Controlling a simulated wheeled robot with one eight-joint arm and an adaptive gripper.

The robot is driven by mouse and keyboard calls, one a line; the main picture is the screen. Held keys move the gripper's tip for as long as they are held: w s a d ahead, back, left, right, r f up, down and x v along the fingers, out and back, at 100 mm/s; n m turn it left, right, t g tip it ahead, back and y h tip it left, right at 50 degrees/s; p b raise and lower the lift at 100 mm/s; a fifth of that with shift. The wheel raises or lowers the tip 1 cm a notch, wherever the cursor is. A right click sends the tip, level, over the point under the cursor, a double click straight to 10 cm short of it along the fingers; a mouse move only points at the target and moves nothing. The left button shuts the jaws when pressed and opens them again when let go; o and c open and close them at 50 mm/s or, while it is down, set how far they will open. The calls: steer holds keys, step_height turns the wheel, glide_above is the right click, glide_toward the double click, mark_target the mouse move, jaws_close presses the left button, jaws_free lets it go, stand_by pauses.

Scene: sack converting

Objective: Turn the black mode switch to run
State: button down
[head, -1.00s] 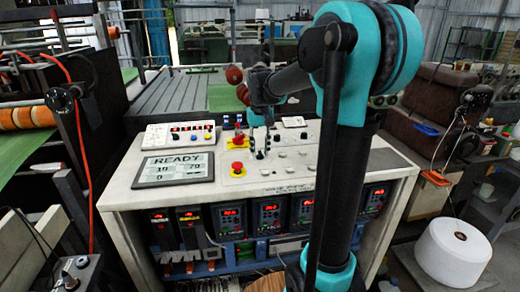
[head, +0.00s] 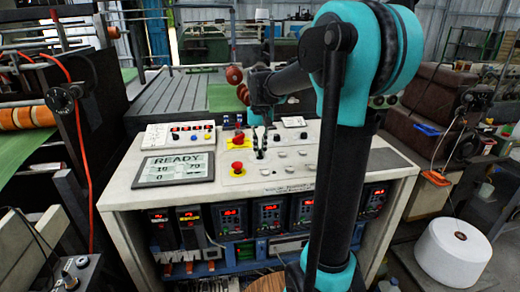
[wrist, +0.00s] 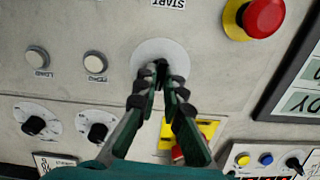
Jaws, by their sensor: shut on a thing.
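In the wrist view my gripper (wrist: 161,72) has its fingertips closed together at the middle of a round pale plate (wrist: 146,52) on the console. The black mode switch is mostly hidden between the fingertips; only dark bits show there, and I cannot read which way it points. In the head view my gripper (head: 260,150) reaches straight down to the console top (head: 225,192), right of the red mushroom button, and the switch cannot be made out.
A red mushroom button (wrist: 262,16) on a yellow base is close to my fingers. Two white push buttons (wrist: 96,62) and two black knobs (wrist: 97,132) are at the left of the wrist view. A display (head: 175,168) reads READY.

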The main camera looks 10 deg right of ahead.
mark_target(260, 152)
steer(key=m, duration=0.4)
steer(key=shift+m, duration=1.8)
steer(key=c, duration=1.6)
jaws_free()
steer(key=shift+c, duration=0.2)
step_height(260, 152, up, 12)
